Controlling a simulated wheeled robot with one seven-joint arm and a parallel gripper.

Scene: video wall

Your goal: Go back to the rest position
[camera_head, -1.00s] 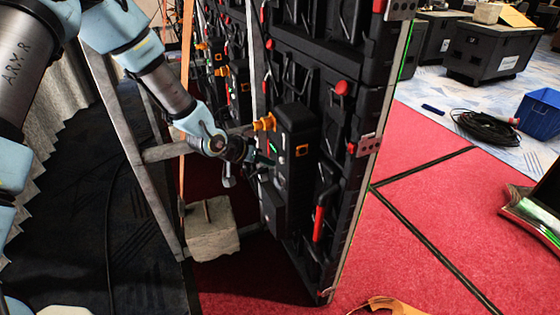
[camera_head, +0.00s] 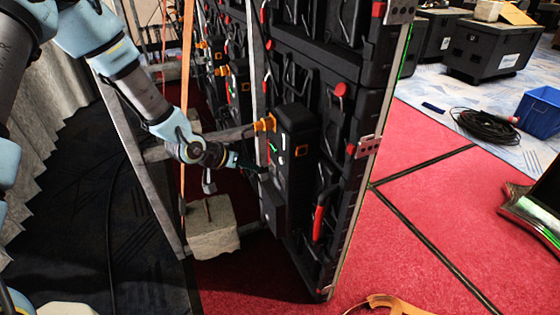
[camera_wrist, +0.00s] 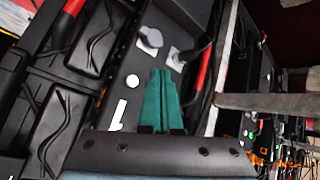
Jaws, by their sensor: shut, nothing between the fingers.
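My gripper (camera_head: 254,167) is in front of the black power box (camera_head: 297,135) on the back of the video wall panel. In the wrist view its teal fingers (camera_wrist: 160,80) are together and hold nothing. They point at the face of the box, where a grey plug (camera_wrist: 150,40) and white marks show. I cannot tell the exact gap between the fingertips and the box. My arm reaches in from the upper left.
Metal support bars (camera_head: 140,165) and a concrete weight (camera_head: 212,230) stand left of and below my gripper. An orange strap (camera_head: 187,70) hangs beside my arm. The red carpet (camera_head: 420,240) to the right is mostly clear. A blue bin (camera_head: 540,112) and coiled cable (camera_head: 487,126) lie beyond.

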